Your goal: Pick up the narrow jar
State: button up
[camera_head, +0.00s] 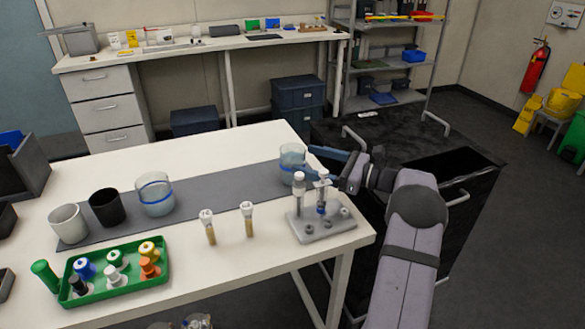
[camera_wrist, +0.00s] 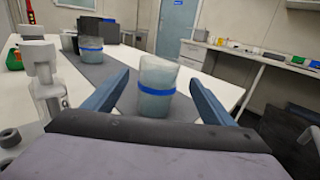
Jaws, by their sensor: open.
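The narrow jar (camera_head: 292,157) is clear with a blue band and stands upright at the right end of the grey mat. It fills the centre of the wrist view (camera_wrist: 157,92). My gripper (camera_head: 315,156) is open and level with the jar, reaching it from the right. In the wrist view the blue fingers of my gripper (camera_wrist: 160,79) lie on either side of the jar, with visible gaps. A wider clear jar (camera_head: 155,194) with a blue band stands farther left on the mat and also shows in the wrist view (camera_wrist: 91,50).
A grey rack (camera_head: 322,228) with upright vials stands close to my gripper, at left in the wrist view. Two small tubes (camera_head: 208,227) stand on the white table. A black cup (camera_head: 106,207), a white cup (camera_head: 69,223) and a green tray (camera_head: 150,277) of bottles are left.

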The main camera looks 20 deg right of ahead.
aim_at(292, 157)
jog(key=shift+p+x, duration=0.5)
jog(key=shift+x, duration=2.35)
jog(key=shift+s, duration=0.1)
jog(key=c, duration=1.4)
jog(key=shift+c, duration=0.2)
jog(key=shift+r, duration=0.1)
notch_tip(292, 157, up, 18)
jog(key=shift+f, duration=0.1)
